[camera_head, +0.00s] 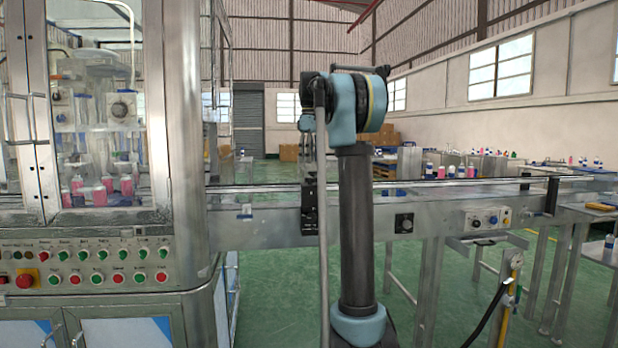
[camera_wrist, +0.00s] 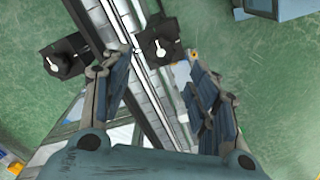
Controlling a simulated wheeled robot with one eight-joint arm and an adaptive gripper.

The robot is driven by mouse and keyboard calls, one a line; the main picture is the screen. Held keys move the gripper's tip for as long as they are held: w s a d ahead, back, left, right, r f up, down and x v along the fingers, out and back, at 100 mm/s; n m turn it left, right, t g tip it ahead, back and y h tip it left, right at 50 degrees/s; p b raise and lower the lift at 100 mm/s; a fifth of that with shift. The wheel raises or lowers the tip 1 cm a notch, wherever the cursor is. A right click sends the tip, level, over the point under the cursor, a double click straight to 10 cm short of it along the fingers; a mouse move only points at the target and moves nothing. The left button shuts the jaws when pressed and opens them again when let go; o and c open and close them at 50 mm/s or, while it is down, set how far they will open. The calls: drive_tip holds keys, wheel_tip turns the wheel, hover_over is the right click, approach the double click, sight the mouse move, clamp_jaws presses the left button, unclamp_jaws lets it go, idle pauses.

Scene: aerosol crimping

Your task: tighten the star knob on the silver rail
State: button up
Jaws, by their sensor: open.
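In the wrist view the silver rail (camera_wrist: 140,62) runs diagonally between the two fingers of my gripper (camera_wrist: 157,75). The gripper is open, and nothing shows held in it. A black block with a pale knob-like fitting (camera_wrist: 162,48) sits at the rail, beyond the fingertips and between them. A second black block with a similar fitting (camera_wrist: 53,64) lies left of the left finger. I cannot make out a star shape on either. In the head view the silver rail (camera_head: 262,189) runs along the conveyor, with a black bracket (camera_head: 309,207) on it beside my arm.
A machine cabinet (camera_head: 178,150) with a button panel (camera_head: 95,264) stands at the left. The conveyor's side carries a black dial box (camera_head: 404,223) and a control box (camera_head: 487,220). Bottles stand on tables (camera_head: 590,214) at the right. Green floor shows below the conveyor.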

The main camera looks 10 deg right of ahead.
sight(310, 181)
drive_tip(key=shift+f, duration=3.55)
drive_tip(key=c, duration=1.1)
